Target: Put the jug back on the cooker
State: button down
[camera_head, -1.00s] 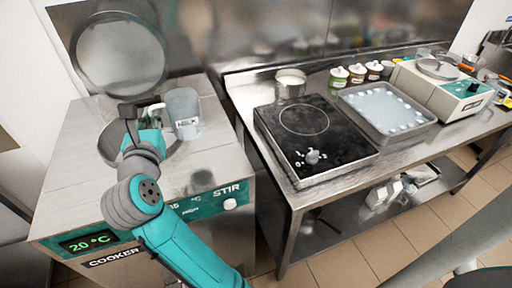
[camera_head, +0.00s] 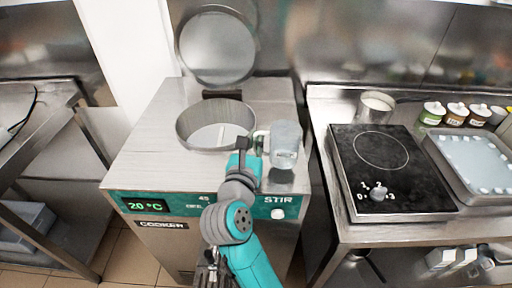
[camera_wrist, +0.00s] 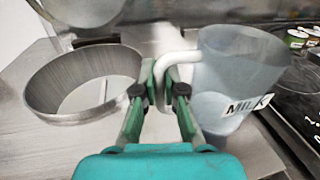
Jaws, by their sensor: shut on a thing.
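The jug (camera_head: 285,146) is clear and bluish with a white handle, and in the wrist view the jug (camera_wrist: 232,75) carries a MILK label. My gripper (camera_head: 243,146) is shut on the handle; in the wrist view the fingertips (camera_wrist: 162,82) close around it. The jug is upright at the right of the cooker top, near its front right edge. I cannot tell whether it touches the top. The cooker (camera_head: 150,150) is a steel box with a round open well (camera_head: 216,125), left of the jug. Its round lid (camera_head: 217,46) is raised behind.
To the right, a steel table holds a black hob (camera_head: 390,165), a small pot (camera_head: 375,107), several lidded jars and a tray (camera_head: 475,160). A gap separates cooker and table. Another steel table (camera_head: 50,150) stands at the left. The cooker's left top is clear.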

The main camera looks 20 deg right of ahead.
jog(key=shift+f, duration=1.3)
jog(key=shift+f, duration=0.15)
jog(key=c, duration=1.2)
grip_release()
jog(key=shift+c, duration=0.2)
jog(key=shift+s+a, duration=0.1)
jog(key=shift+a, duration=0.05)
jog(key=v, duration=1.1)
jog(key=shift+s+r, duration=0.2)
jog(key=shift+s, duration=0.2)
jog(key=shift+a, duration=0.1)
